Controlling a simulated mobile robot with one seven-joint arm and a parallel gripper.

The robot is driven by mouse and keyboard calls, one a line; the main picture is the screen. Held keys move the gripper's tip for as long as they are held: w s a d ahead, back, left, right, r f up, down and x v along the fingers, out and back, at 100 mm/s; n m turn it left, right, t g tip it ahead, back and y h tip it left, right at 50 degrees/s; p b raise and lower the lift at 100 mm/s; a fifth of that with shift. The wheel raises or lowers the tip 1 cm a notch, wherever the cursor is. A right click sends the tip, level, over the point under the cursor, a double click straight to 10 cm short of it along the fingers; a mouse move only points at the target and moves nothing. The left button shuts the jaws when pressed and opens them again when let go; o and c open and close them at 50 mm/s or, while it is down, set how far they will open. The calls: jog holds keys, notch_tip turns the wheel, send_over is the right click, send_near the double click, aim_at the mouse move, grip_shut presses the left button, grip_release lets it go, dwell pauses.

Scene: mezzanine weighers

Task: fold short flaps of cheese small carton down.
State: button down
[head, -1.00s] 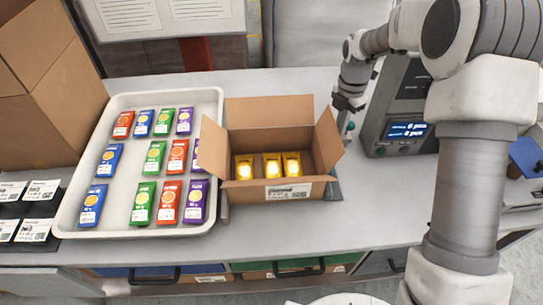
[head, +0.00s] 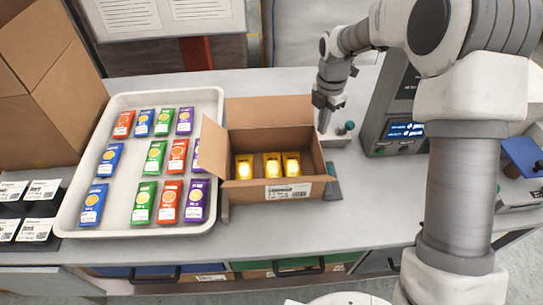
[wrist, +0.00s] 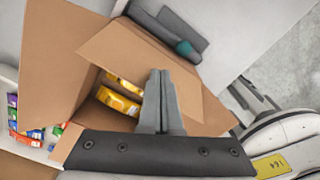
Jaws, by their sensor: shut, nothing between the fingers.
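The cheese small carton (head: 240,190) stands open on the bench, with several yellow packets (head: 272,166) inside. Its back long flap (head: 268,110) stands up. Its left short flap (head: 213,148) slants up and outward over the tray edge. The right short flap no longer sticks out in the head view. In the wrist view the right short flap (wrist: 110,45) spans the top of the carton, beside the packets (wrist: 118,100). My gripper (head: 322,126) is shut and empty at the carton's right rear corner. Its fingers (wrist: 158,75) overlap that flap in the wrist view; contact is unclear.
A white tray (head: 75,215) with several coloured packets sits close at the carton's left. A grey weigher with a display (head: 404,130) stands at right. A dark item (head: 333,182) lies against the carton's right side. Bare bench (head: 375,200) is free further right.

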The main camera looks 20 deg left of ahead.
jog(key=shift+a, duration=0.1)
jog(key=shift+s+a+f+b, duration=0.1)
jog(key=shift+s+a+f, duration=0.1)
jog(key=shift+a, duration=0.3)
jog(key=shift+s+a+f+b, duration=0.15)
jog(key=shift+s+a, duration=0.1)
jog(key=shift+a, duration=0.3)
jog(key=shift+s+a+f+b, duration=0.1)
jog(key=shift+s+a+f, duration=0.1)
jog(key=shift+a, duration=0.3)
jog(key=shift+s+a+f+b, duration=0.25)
jog(key=shift+a+f+b, duration=0.1)
jog(key=shift+a+f, duration=0.2)
jog(key=shift+s+a+f+b, duration=0.25)
jog(key=shift+a+f+b, duration=0.05)
jog(key=shift+a+f, duration=0.25)
jog(key=shift+s+a+f+b, duration=0.15)
jog(key=shift+a+f+b, duration=0.2)
jog(key=shift+f, duration=0.2)
jog(key=shift+s+a+f+b, duration=0.1)
jog(key=shift+a+f+b, duration=0.1)
jog(key=shift+f+b, duration=0.25)
jog(key=shift+f, duration=0.25)
